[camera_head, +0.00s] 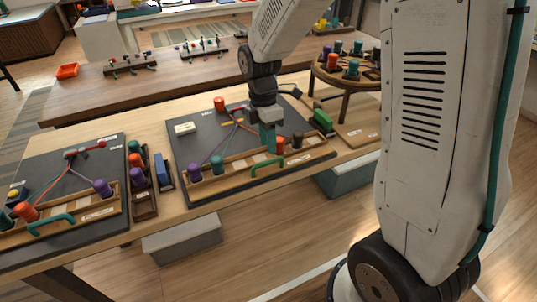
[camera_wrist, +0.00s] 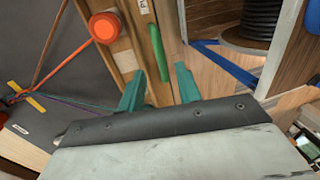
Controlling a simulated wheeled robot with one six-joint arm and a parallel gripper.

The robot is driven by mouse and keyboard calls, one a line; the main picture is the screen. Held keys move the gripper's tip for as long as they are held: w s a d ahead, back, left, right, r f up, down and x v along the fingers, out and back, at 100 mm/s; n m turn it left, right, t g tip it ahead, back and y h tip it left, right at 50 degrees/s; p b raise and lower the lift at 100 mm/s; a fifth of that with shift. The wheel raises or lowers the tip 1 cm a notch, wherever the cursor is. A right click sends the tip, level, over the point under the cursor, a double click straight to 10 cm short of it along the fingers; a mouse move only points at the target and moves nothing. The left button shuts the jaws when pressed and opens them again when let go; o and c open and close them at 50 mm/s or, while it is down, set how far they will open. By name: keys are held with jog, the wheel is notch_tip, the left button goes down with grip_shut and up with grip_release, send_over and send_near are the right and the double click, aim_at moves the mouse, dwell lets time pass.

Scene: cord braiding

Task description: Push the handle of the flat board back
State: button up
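The flat board (camera_head: 190,150) is a dark grey panel in the middle of the table in the head view. A wooden strip (camera_head: 230,165) runs along its front edge and holds several coloured spools. The green handle (camera_head: 267,163) sits on the front side of this strip. My gripper (camera_head: 269,143) is above the strip, right by the handle. In the wrist view, the teal fingers of my gripper (camera_wrist: 160,80) are apart, and the green handle (camera_wrist: 158,52) shows between them in the picture. I cannot tell whether they touch it.
An orange spool (camera_wrist: 105,27) stands beside the handle in the wrist view. A second board (camera_head: 75,160) with a teal handle (camera_head: 50,223) lies at the left. A spool rack (camera_head: 142,185) stands between the boards. A round stand (camera_head: 345,72) is at the back right.

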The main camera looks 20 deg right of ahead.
jog(key=f, duration=0.2)
jog(key=s+f, duration=0.1)
jog(key=f, duration=0.1)
jog(key=shift+f, duration=0.4)
jog(key=shift+c, duration=0.3)
